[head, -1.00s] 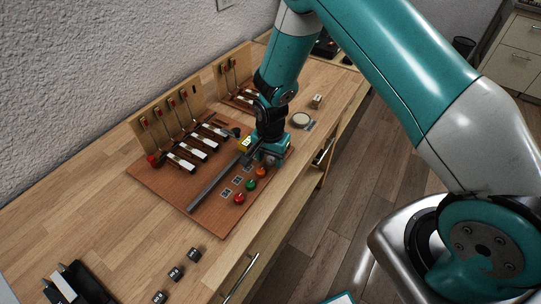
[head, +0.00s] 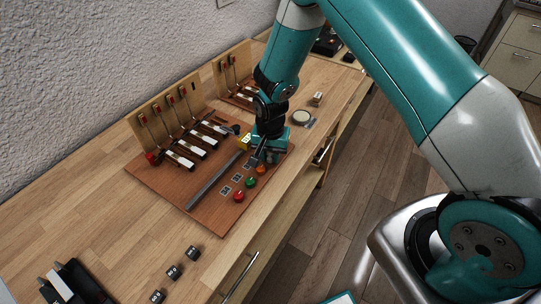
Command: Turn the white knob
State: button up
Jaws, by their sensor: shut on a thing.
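My gripper (head: 262,154) points down at the right end of the brown board (head: 160,190), just behind the orange knob (head: 261,169). Its jaws look close together, but the thing between them is hidden by the gripper itself. The white knob is not visible as such; it may be the thing in the jaws, which I cannot confirm. A green knob (head: 251,182) and a red knob (head: 239,195) stand in a row in front of the orange one. Small dark labelled plates (head: 237,178) lie beside the row.
A long grey rail (head: 213,181) runs along the board, with piano keys and hammers (head: 180,158) behind it. A yellow block (head: 243,142) stands left of my gripper. Dark weights (head: 174,272) sit at front left. A round pale dish (head: 302,117) lies at right.

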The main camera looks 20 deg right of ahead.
aim_at(271, 156)
jog(key=n+b, duration=0.2)
jog(key=n, duration=0.5)
jog(key=n+b, duration=0.1)
jog(key=n, duration=0.6)
jog(key=shift+b, duration=0.4)
jog(key=o, duration=0.9)
jog(key=shift+o, duration=0.2)
jog(key=shift+r, duration=0.1)
notch_tip(271, 156, up, 17)
jog(key=b, duration=0.2)
jog(key=shift+r, duration=0.15)
jog(key=shift+r, duration=0.1)
